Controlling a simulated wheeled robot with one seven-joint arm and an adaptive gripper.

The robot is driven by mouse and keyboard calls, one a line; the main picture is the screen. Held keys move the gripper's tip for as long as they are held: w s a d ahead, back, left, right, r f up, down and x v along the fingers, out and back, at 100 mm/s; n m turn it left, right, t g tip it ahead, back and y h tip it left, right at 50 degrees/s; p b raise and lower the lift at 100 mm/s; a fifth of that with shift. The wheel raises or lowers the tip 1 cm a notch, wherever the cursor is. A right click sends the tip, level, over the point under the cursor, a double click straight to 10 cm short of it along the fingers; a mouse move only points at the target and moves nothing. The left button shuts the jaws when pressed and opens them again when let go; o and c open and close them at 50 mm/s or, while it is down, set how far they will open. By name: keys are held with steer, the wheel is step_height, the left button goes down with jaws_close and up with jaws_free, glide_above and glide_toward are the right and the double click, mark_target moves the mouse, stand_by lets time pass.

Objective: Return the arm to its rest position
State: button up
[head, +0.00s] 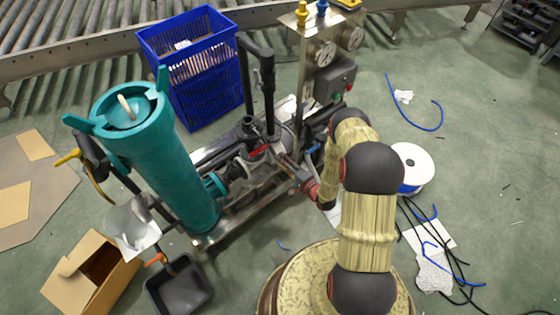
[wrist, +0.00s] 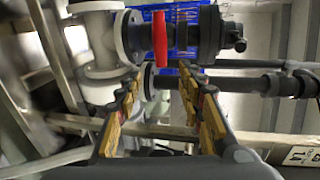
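My arm (head: 365,222) is gold and black. It rises from its round base, bends at the elbow and reaches down toward the pump skid. In the wrist view my gripper (wrist: 160,82) has its two fingers well apart, with nothing held between them. A red valve handle (wrist: 160,39) on grey and black pipework lies beyond the fingertips. The handle also shows in the head view (head: 256,151), left of the arm's end. The fingers are not clear in the head view, where the forearm and machinery crowd together. I cannot tell whether a fingertip touches the pipework.
A teal filter housing (head: 166,160) and a steel panel with gauges (head: 311,82) stand on the skid. A blue crate (head: 205,85) is behind. A white cable spool (head: 412,160) and loose cables (head: 425,235) lie right of my arm. Open green floor extends farther right.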

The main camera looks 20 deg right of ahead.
stand_by(0.5)
steer(key=s+d+f+n+g+h, duration=0.35)
steer(key=s+f+n+g, duration=0.25)
steer(key=s+f+g, duration=0.5)
steer(key=s+d+r+n+g+h+p, duration=0.1)
steer(key=s+d+r+n+g, duration=0.15)
steer(key=r, duration=0.65)
steer(key=s+d+r+n+g+h+p, duration=0.1)
steer(key=s+d+r+n, duration=0.15)
steer(key=r, duration=0.65)
steer(key=s+a+r+n+t+p, duration=0.1)
steer(key=s+a+r, duration=0.4)
steer(key=r, duration=1.3)
steer(key=s+a+r+n+t+p, duration=0.1)
steer(key=s+a+r, duration=0.4)
steer(key=r, duration=1.3)
steer(key=s+a+r+n+t+p, duration=0.1)
steer(key=s+a+r+t+p, duration=0.2)
steer(key=r, duration=1.5)
steer(key=shift+s+a+r+n+y, duration=0.2)
steer(key=shift+s+a+n+y, duration=0.15)
steer(key=shift+s+a, duration=0.75)
